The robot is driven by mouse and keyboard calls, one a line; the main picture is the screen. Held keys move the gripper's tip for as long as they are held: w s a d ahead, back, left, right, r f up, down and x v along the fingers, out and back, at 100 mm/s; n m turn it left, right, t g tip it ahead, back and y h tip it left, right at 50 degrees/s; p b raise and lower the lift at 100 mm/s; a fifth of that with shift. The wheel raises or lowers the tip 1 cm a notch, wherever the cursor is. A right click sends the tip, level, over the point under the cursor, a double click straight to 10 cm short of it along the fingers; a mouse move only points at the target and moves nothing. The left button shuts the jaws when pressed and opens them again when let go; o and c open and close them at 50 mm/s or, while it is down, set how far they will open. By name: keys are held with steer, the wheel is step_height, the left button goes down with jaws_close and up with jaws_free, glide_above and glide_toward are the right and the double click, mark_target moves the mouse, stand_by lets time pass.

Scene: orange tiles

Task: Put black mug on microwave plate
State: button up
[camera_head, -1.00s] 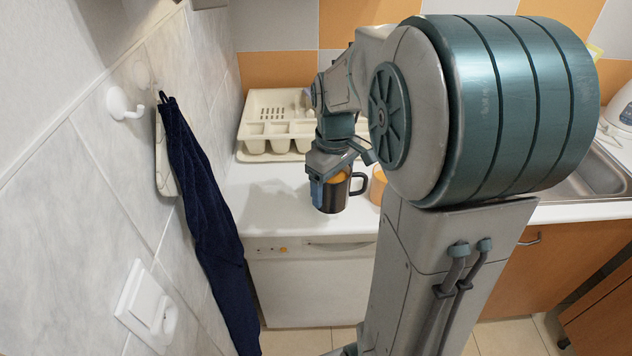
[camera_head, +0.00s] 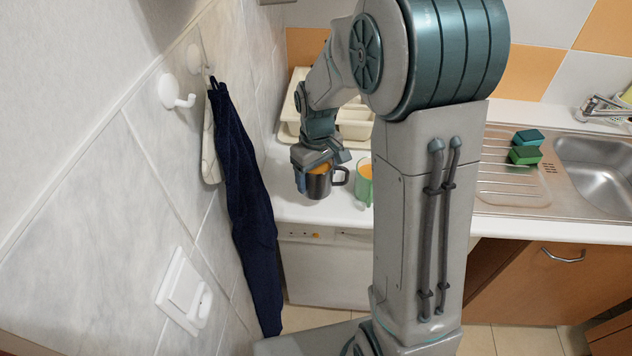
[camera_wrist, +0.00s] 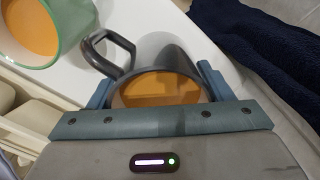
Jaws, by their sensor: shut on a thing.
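The black mug (camera_head: 319,182) is dark and shiny with an orange inside. My gripper (camera_head: 312,168) is shut on it, near the front edge of the white counter; I cannot tell whether the mug touches the counter. In the wrist view the mug (camera_wrist: 163,75) sits between the two fingers of my gripper (camera_wrist: 157,92), with its handle toward the upper left. No microwave or microwave plate is in view.
A green mug (camera_head: 364,182), orange inside, stands close to the right of the black mug. A cream dish rack (camera_head: 355,125) is behind. A dark blue towel (camera_head: 245,200) hangs on the left wall. The sink (camera_head: 600,170) and sponges (camera_head: 525,147) are at right.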

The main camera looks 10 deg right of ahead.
steer(key=shift+w+a+f, duration=0.1)
steer(key=shift+a, duration=0.05)
steer(key=shift+f+p, duration=0.4)
steer(key=shift+f, duration=1.6)
steer(key=shift+f, duration=0.2)
steer(key=o, duration=1.4)
steer(key=shift+r, duration=0.1)
